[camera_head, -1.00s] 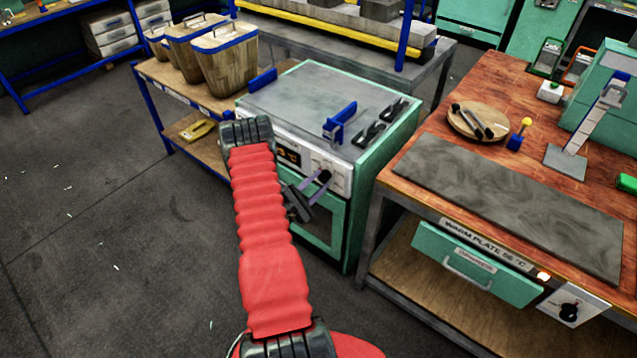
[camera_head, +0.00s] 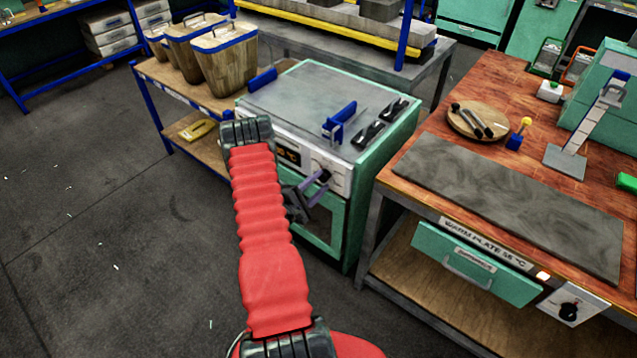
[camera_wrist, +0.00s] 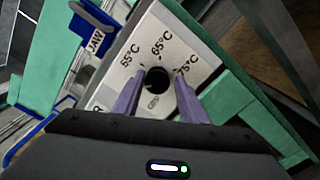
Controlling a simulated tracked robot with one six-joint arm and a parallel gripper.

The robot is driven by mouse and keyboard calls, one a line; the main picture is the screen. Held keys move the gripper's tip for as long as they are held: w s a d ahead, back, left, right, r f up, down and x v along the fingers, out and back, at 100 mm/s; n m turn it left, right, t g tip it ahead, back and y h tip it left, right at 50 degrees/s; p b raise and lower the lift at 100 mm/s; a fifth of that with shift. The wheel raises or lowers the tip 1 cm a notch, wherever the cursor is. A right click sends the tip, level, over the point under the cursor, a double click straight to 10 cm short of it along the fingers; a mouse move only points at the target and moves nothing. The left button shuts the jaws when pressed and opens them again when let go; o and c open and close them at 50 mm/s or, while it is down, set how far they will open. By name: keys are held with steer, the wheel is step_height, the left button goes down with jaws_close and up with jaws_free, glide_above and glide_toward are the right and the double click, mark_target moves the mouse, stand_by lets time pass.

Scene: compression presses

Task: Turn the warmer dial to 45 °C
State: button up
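The warmer (camera_head: 318,110) is a green and grey cabinet with a white control panel. Its black round dial (camera_wrist: 157,80) shows in the wrist view, with 55 °C, 65 °C and 75 °C printed around it. I cannot tell where its pointer stands. My gripper (camera_wrist: 160,75) has two purple fingers, apart, one at each side of the dial; contact with it is unclear. In the head view my gripper (camera_head: 323,176) reaches the panel, and its fingers partly cover the dial. My red arm hides part of the orange display (camera_head: 290,157).
A blue clamp-like part (camera_head: 340,122) and black handles (camera_head: 368,133) sit on the warmer's top. The wooden bench (camera_head: 460,112) at right carries a grey slab (camera_head: 510,195). A separate black knob (camera_head: 568,311) is below it.

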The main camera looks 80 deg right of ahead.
steer(key=o, duration=0.3)
steer(key=shift+w, duration=0.15)
steer(key=shift+w+a, duration=0.1)
steer(key=shift+a, duration=0.15)
steer(key=v, duration=1.3)
steer(key=shift+a, duration=0.15)
